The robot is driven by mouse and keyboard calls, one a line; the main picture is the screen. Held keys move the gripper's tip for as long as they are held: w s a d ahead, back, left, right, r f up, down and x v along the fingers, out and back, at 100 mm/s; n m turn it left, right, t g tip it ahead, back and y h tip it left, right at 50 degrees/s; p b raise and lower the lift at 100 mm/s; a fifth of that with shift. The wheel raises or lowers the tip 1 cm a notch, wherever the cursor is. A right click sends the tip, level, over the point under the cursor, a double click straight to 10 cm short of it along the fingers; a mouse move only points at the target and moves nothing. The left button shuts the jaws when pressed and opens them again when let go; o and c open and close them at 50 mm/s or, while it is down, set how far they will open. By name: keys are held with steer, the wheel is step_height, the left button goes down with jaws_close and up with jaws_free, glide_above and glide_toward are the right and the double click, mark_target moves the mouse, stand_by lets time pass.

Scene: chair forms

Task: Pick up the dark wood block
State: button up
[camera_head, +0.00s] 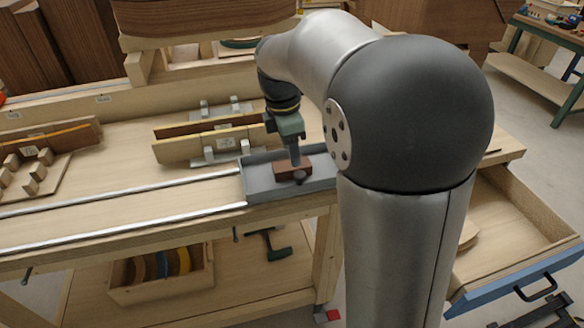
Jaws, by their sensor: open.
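The dark wood block (281,172) lies in a shallow grey tray (262,187) at the front edge of the workbench. A small dark round piece sits at its right front; I cannot tell whether it is part of the block. My gripper (295,164) points down over the tray, at the upper right part of the block. It is open. Its fingers overlap the block in this view, and I cannot tell whether they touch it. My arm hides the right part of the tray.
Two metal rails (120,209) run along the bench to the left of the tray. Clamped wooden boards (208,146) stand behind it. A board with small wooden pegs (33,174) lies at the far left. An open drawer (520,215) juts out at the right.

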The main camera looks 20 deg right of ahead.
mark_target(292, 169)
step_height(292, 169, down, 4)
steer(key=shift+w+f, duration=0.1)
steer(key=shift+f, duration=0.05)
steer(key=c, duration=0.8)
steer(key=shift+c, duration=0.2)
